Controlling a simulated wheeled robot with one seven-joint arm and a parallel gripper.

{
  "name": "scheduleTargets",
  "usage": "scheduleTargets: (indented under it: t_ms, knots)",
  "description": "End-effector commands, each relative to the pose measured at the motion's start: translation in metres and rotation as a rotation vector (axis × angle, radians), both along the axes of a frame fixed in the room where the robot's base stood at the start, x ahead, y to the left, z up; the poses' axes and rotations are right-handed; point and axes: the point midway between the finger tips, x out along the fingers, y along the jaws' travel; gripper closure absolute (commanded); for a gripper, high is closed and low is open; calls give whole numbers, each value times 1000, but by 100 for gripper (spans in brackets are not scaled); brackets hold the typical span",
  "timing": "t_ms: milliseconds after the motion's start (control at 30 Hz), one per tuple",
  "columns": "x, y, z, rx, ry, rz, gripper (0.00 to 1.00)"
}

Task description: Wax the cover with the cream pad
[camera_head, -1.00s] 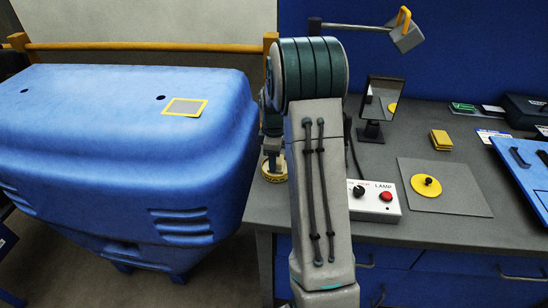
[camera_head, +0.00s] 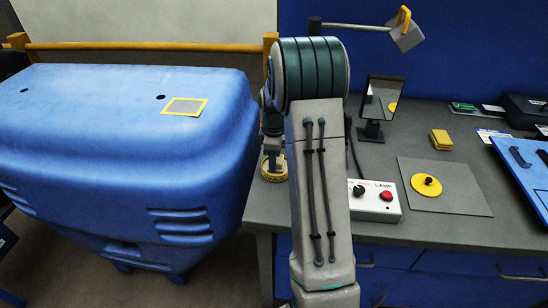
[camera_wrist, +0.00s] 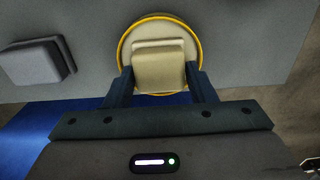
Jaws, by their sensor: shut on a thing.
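My gripper (camera_wrist: 159,88) is shut on the cream pad (camera_wrist: 158,68), a small pale block, in the wrist view. The block is at a round cream dish with a yellow rim (camera_wrist: 126,38); I cannot tell whether it touches the dish. In the head view the yellow-rimmed dish (camera_head: 274,174) sits at the bench's left edge, and my arm hides part of the gripper. The large blue cover (camera_head: 110,110) stands left of the bench. A grey patch framed in yellow (camera_head: 185,106) lies on its top near the right end.
On the grey bench (camera_head: 345,225) are a lamp switch box (camera_head: 375,208), a mirror on a stand (camera_head: 383,103), stacked yellow blocks (camera_head: 441,139) and a yellow disc with a black knob (camera_head: 427,188) on a grey plate. A yellow rail (camera_head: 150,45) runs behind the cover.

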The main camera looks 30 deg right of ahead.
Motion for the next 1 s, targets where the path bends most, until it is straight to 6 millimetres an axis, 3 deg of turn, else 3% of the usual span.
scheduleTargets:
  t_ms: [333,1000]
  knots:
    - [-1,0,4,1,4,0,68]
    - [0,0,59,1,1,0,68]
